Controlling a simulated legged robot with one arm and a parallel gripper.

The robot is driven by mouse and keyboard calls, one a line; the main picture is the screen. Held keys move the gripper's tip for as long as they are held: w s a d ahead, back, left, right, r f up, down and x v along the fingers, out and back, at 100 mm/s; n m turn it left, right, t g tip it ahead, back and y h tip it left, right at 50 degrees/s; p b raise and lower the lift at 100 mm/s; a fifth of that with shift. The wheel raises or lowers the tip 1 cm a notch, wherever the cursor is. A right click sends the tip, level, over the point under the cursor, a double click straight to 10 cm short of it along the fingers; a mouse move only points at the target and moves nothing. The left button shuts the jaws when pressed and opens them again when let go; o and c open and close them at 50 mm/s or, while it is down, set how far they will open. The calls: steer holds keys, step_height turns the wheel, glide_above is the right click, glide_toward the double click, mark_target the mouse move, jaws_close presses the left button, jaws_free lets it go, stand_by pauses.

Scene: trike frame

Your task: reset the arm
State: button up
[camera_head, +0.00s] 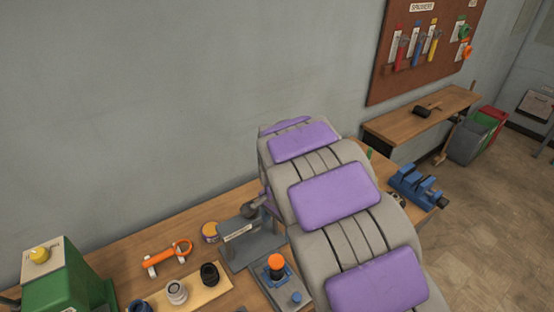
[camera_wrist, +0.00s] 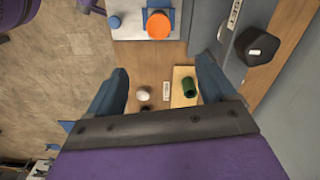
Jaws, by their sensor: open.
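My arm (camera_head: 335,200), in grey and purple, reaches across the workbench in the head view. Its far end is hidden there, so the gripper does not show. In the wrist view my gripper (camera_wrist: 160,82) is open, its two blue-grey fingers wide apart with nothing held between them. Past the fingers lie a green cylinder (camera_wrist: 189,87) on a light wooden block and a small white round part (camera_wrist: 143,94), both apart from the fingers.
The workbench (camera_head: 120,268) holds an orange-handled tool (camera_head: 167,254), a green machine (camera_head: 68,280), a grey fixture (camera_head: 248,240), an orange-knobbed device (camera_head: 276,262) and a blue vise (camera_head: 416,186). A tool board (camera_head: 400,85) hangs behind. Floor at right is open.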

steer(key=s+d+r+n+b, duration=0.2)
steer(key=s+d, duration=0.3)
steer(key=s, duration=0.2)
steer(key=s+d+r+n+b, duration=0.1)
steer(key=s+d+r, duration=0.2)
steer(key=s+d, duration=0.3)
steer(key=s+d+f+n+g+b, duration=0.1)
steer(key=s+n, duration=0.2)
steer(key=s, duration=0.7)
steer(key=s+d+f+n+b, duration=0.1)
steer(key=s+n+b, duration=0.1)
steer(key=s, duration=0.8)
steer(key=shift+d+f+n+g, duration=0.3)
steer(key=shift+n+g, duration=0.1)
steer(key=shift+n, duration=0.1)
steer(key=shift+w, duration=0.1)
steer(key=shift+c, duration=0.2)
